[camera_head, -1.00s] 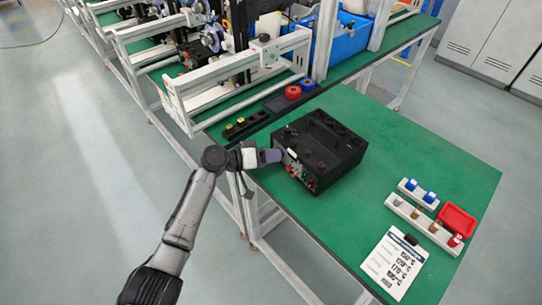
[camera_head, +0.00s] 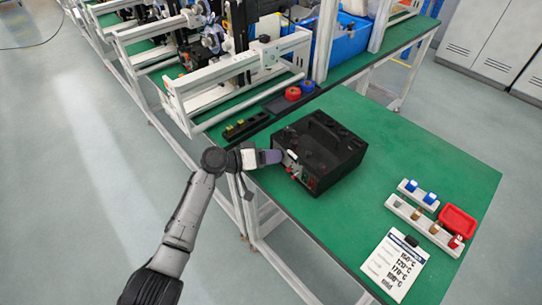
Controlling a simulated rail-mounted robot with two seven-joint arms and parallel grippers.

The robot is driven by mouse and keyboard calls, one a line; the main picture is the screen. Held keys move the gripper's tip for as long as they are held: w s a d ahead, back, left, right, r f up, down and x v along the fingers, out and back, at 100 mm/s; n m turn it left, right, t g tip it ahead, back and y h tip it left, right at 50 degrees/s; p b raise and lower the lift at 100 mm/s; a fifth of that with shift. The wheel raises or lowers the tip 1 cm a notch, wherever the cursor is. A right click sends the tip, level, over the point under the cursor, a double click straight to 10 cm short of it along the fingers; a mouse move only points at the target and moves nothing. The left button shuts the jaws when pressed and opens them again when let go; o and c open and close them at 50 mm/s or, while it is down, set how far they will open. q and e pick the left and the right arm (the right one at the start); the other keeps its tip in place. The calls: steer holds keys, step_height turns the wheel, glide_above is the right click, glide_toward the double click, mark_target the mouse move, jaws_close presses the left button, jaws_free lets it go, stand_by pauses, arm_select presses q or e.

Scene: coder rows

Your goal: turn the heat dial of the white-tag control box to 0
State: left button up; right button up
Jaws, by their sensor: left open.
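A black control box (camera_head: 322,150) with a handle on top stands on the green table. Its front panel (camera_head: 301,173) faces the lower left and carries small red and light-coloured parts, too small to read. I cannot make out a white tag or the dial setting. My left gripper (camera_head: 281,157) is open at the upper left part of this panel, very close to it. The picture does not settle whether it touches the dial, which the fingers hide. My right gripper is not in view.
A white temperature card (camera_head: 395,265) lies at the table's front right. White racks (camera_head: 424,226) with coloured pieces and a red tray (camera_head: 458,221) stand nearby. Red and blue round pieces (camera_head: 293,93) lie behind the box. The green table (camera_head: 430,160) is clear right of the box.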

arm_select(q)
steer(key=p+v, duration=0.2)
steer(key=v, duration=1.1)
steer(key=shift+a+p, duration=0.35)
steer(key=shift+p, duration=0.05)
steer(key=shift+s, duration=0.1)
